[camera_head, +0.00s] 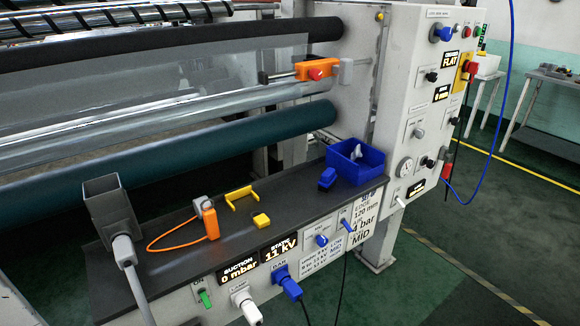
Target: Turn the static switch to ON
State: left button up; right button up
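The static display (279,248) on the front panel is lit and reads 11 kV. To its right are a blue knob (321,240) and a small blue lever (347,225) on pale plates; the lever's plate carries small lettering. A green lever (205,299) sits low on the left of the panel below an "ON" mark. Which of these is the static switch, and its exact position, is too small to tell. Neither of my grippers shows in the head view.
The dark ledge holds a grey box (110,207) with a cable, an orange-corded tool (208,217), yellow pieces (261,220) and a blue bin (354,162). A white plug (246,306) and a blue plug (288,283) jut from the panel. Rollers (170,160) lie behind. The floor at right is clear.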

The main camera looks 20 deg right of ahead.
aim_at(346, 224)
jog(key=l+z, duration=0.15)
jog(key=z, duration=0.25)
jog(key=l+z, duration=0.1)
jog(key=z, duration=0.35)
jog(key=i+l+u, duration=0.15)
jog(key=l, duration=0.2)
jog(key=i+l+u, duration=0.1)
jog(key=l, duration=0.25)
jog(key=i+l+u, duration=0.25)
jog(key=l, duration=0.5)
jog(key=i+l+u, duration=0.15)
jog(key=l, duration=0.25)
jog(key=i, duration=0.05)
